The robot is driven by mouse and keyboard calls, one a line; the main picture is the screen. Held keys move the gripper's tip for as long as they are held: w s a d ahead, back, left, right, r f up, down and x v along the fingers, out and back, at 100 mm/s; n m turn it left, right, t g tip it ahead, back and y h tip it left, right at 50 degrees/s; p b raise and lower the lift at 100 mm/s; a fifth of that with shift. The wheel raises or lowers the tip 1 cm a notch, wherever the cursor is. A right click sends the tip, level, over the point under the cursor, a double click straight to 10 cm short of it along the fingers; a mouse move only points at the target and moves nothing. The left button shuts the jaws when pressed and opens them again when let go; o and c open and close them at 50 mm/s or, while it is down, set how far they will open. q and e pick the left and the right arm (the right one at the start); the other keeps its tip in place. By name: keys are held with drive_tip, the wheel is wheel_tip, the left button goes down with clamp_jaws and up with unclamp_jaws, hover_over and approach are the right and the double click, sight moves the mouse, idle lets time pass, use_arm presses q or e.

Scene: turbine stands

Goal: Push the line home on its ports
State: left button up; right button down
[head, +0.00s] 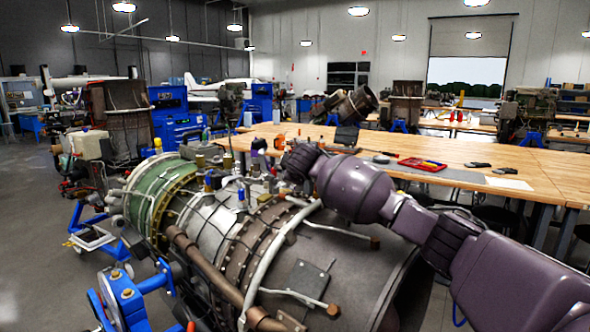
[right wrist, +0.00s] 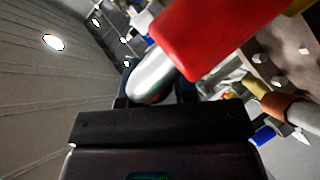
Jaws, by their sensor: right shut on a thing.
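The turbine engine (head: 215,225) lies on its side on a blue stand in the head view, with pipes, fittings and ports along its top and side. My right arm reaches in from the right, and its gripper (head: 288,170) is low over the engine's top; its fingertips are hidden there. In the right wrist view, my right gripper (right wrist: 155,98) is shut on a rounded silver piece (right wrist: 153,77). A red block (right wrist: 205,38) is close against that piece. I cannot tell which pipe is the line, or whether its ends sit on ports. My left gripper is not in view.
Pale bent pipes (head: 268,255) and a brown pipe (head: 212,267) run over the engine's side. A long wooden workbench (head: 455,155) stands behind it, with a red tray (head: 422,165) on top. Blue stand parts (head: 125,297) are at the lower left. Grey floor is open at the far left.

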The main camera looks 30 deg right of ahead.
drive_tip(key=shift+f, duration=0.65)
drive_tip(key=c, duration=1.1)
unclamp_jaws()
drive_tip(key=shift+s+a, duration=0.1)
drive_tip(key=shift+o, duration=2.2)
drive_tip(key=shift+r, duration=0.2)
drive_tip(key=v, duration=0.7)
